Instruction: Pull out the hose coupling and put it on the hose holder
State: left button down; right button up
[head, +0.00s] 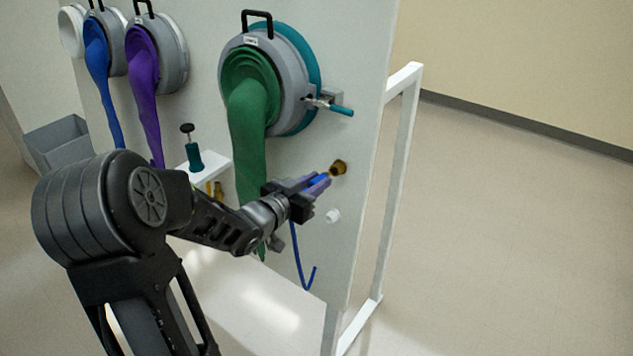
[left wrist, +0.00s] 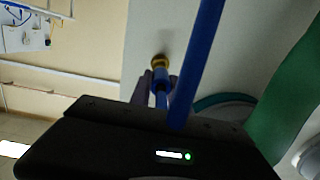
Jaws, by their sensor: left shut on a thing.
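My left gripper (head: 318,183) is shut on the blue hose coupling (head: 321,179), in front of the panel. The coupling also shows in the left wrist view (left wrist: 160,80), between the fingers. Its front end is at the brass port (head: 339,167), which also shows in the left wrist view (left wrist: 159,62). I cannot tell whether it is fully seated or slightly apart. The blue hose (head: 299,255) hangs below the gripper with a curled end. A small white peg (head: 333,215), perhaps the hose holder, sticks out of the panel below the port. My right gripper is not in view.
A green glove (head: 250,125) hangs from a round port above and left of my gripper. A teal-handled latch (head: 341,110) sticks out above. A white shelf (head: 205,165) with a teal-bodied knob is left. Open floor lies right of the white frame (head: 398,165).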

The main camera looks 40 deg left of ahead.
pick_arm(q)
jog(key=shift+s, duration=0.15)
jog(key=s, duration=0.3)
jog(key=s+p, duration=0.1)
jog(key=shift+s+r, duration=0.35)
dwell(0.5)
dwell(1.1)
jog(key=w+d+f, duration=0.2)
jog(key=w+d, duration=0.1)
jog(key=d, duration=0.4)
jog(key=w+d+f, duration=0.3)
jog(key=w+d, duration=0.1)
jog(key=d, duration=0.4)
jog(key=w+d+f, duration=0.2)
jog(key=w+d, duration=0.2)
jog(key=d, duration=0.4)
jog(key=shift+w+f, duration=0.25)
jog(key=shift+f, duration=0.1)
